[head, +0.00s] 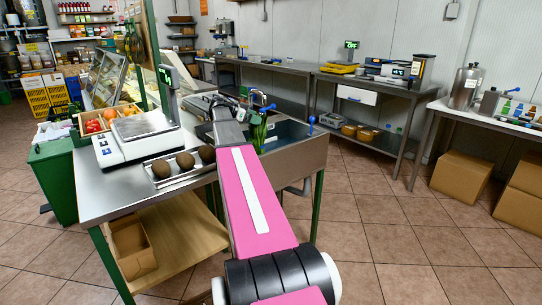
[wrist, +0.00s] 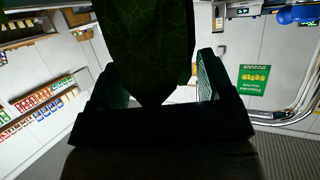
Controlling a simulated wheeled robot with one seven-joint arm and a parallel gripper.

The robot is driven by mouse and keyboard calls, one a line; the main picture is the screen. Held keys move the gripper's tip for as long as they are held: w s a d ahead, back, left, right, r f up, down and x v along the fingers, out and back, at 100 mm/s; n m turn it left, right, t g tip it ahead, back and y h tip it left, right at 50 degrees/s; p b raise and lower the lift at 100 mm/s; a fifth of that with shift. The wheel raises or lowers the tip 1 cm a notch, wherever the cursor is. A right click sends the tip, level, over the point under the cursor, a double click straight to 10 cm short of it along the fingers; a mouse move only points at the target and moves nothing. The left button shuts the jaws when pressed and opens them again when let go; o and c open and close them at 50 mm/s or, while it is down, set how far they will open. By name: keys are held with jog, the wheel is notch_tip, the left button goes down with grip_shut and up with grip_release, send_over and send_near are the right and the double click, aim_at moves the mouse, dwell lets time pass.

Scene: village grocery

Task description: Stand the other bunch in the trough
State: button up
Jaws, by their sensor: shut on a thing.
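A dark green leafy bunch (wrist: 150,45) fills the upper middle of the wrist view, its narrow end pointing down between the fingers. My gripper (wrist: 155,80) is shut on it. In the head view, green leaves (head: 258,133) show beside the end of my arm, over the left part of the metal trough (head: 301,150). I cannot tell whether these leaves are the held bunch or another one. My arm hides much of the trough's left side, and its floor is dark.
A white scale (head: 135,138) and a tray with brown round items (head: 185,161) stand on the metal counter left of my arm. A produce crate (head: 88,124) is behind them. Blue-handled taps (head: 311,122) rise at the trough.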

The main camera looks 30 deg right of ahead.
aim_at(258, 135)
jog(key=f+x, duration=0.1)
jog(key=x, duration=1.4)
jog(key=shift+w+a+f, duration=0.15)
jog(key=shift+a+f, duration=0.05)
jog(key=shift+f, duration=0.2)
jog(key=o, duration=1.5)
jog(key=shift+f, duration=0.1)
jog(key=shift+c, duration=0.2)
jog(key=v, duration=1.2)
